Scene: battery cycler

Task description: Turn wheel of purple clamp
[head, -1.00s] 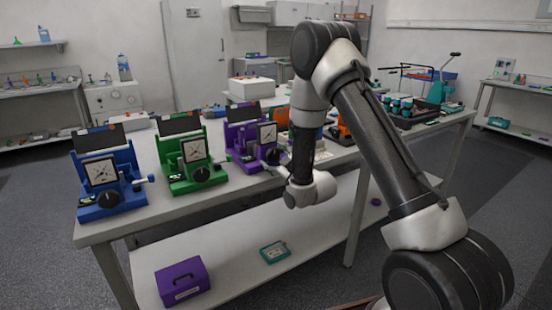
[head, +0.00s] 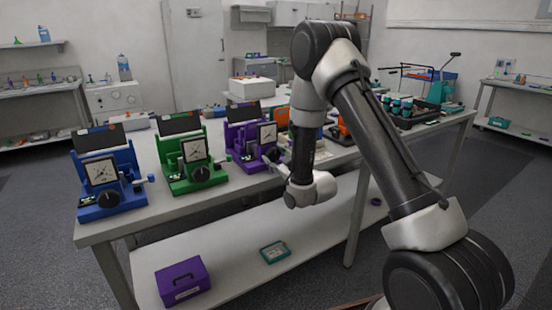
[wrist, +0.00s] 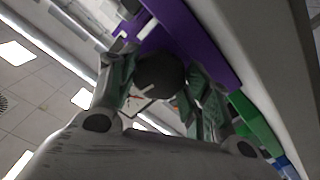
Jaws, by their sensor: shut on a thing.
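The purple clamp (head: 237,150) stands on the workbench, third from the left in the row, with a square white dial on its front. My gripper (head: 273,157) is at its front right side in the head view and is partly hidden by my own wrist. In the wrist view the clamp's purple body (wrist: 182,28) runs across the top. The dark round wheel (wrist: 160,76) sits between the two fingers of my gripper (wrist: 158,92), which are shut on it from both sides. The wheel's marking is hard to read.
A green clamp (head: 180,172) and a blue clamp (head: 97,205) stand to the left on the workbench (head: 190,205). An orange device (head: 345,131) is behind my arm. A purple box (head: 182,281) and a teal device (head: 274,252) lie on the lower shelf.

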